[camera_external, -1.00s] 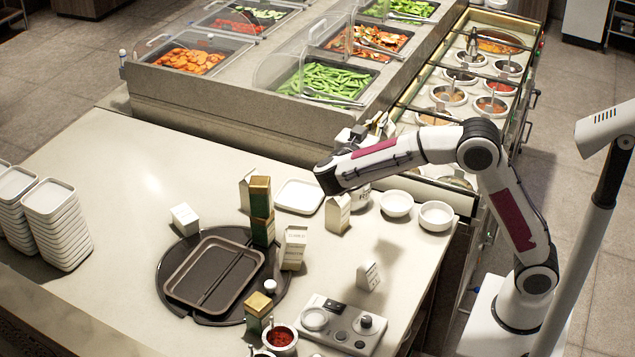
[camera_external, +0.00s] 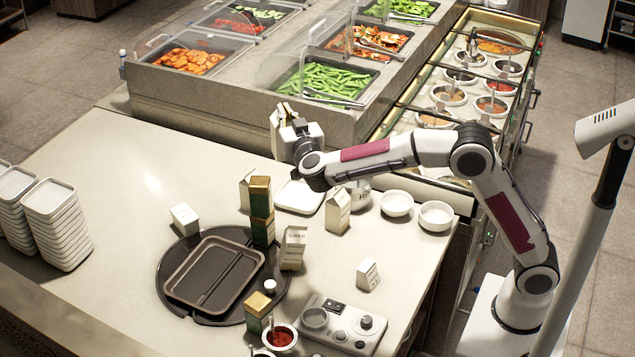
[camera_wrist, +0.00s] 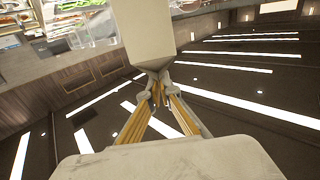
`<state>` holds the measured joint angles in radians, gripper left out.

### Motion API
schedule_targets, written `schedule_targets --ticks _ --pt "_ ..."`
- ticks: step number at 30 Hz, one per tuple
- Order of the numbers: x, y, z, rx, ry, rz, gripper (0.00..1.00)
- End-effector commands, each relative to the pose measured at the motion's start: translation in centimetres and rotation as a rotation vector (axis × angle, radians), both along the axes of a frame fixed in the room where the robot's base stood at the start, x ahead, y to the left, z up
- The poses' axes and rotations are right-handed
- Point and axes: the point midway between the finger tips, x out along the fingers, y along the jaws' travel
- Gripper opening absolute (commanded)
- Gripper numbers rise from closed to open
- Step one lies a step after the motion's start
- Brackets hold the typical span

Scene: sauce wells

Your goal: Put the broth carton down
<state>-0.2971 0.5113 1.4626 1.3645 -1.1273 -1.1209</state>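My gripper (camera_external: 292,132) is raised in front of the food counter, above the back of the worktop. In the wrist view its two fingers (camera_wrist: 157,92) close on the narrow folded end of a plain cream carton (camera_wrist: 143,32), which appears to be the broth carton. No label shows on it. In the external view the held carton (camera_external: 275,120) is partly hidden by my gripper and looks clear of the worktop (camera_external: 130,170).
Other cartons stand on the worktop: a cream one (camera_external: 338,212), a green one (camera_external: 261,228), a lettered one (camera_external: 293,248). A square white plate (camera_external: 300,197) lies below my gripper. White bowls (camera_external: 397,204) stand to the right. The worktop's left-middle is clear.

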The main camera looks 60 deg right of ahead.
Motion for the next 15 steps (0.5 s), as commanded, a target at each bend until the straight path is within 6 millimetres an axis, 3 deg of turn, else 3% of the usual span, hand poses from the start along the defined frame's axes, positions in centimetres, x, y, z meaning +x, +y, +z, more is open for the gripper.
schedule_targets --ticks 6,15 --pt "3.7 4.6 0.4 -0.002 -0.003 0.187 0.0" --pt "7.6 11.9 0.0 -0.003 -0.003 0.445 0.0"
